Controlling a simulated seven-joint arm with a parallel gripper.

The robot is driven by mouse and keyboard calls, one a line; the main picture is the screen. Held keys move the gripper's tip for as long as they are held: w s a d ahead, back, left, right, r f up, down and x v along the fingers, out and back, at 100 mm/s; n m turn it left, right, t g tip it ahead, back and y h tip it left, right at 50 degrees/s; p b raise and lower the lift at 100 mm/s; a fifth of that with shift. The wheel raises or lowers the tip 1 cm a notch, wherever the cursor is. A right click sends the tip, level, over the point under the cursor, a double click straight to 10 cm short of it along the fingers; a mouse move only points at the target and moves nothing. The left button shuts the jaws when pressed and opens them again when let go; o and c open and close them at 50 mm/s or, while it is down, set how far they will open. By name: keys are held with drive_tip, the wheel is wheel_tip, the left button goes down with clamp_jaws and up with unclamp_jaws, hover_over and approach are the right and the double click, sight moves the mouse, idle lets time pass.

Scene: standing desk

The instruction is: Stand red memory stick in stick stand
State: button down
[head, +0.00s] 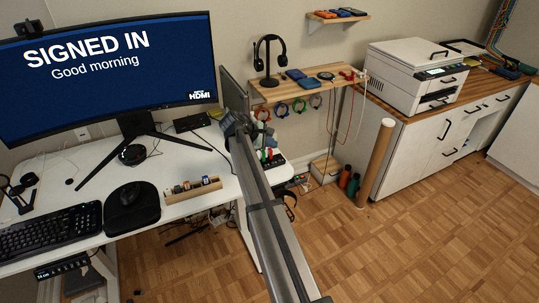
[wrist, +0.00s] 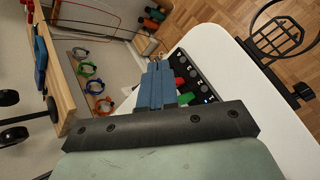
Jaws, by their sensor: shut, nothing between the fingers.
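The red memory stick (wrist: 180,83) shows as a small red piece at a black hub (wrist: 200,76) on the white desk's edge, beside a green one (wrist: 187,98). My gripper (wrist: 158,72) is shut and empty. Its fingertips appear just left of the red piece in the wrist view; whether they touch it I cannot tell. In the head view my gripper (head: 232,124) is partly hidden by my arm. A wooden block with small sticks in it, likely the stick stand (head: 194,190), sits on the desk.
A monitor (head: 105,70), keyboard (head: 50,230) and mouse on a black pad (head: 132,208) occupy the desk. A wooden shelf (head: 300,90) with a headset stand and hanging cable loops is behind my gripper.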

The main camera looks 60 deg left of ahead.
sight(270, 149)
drive_tip(key=c, duration=1.8)
unclamp_jaws()
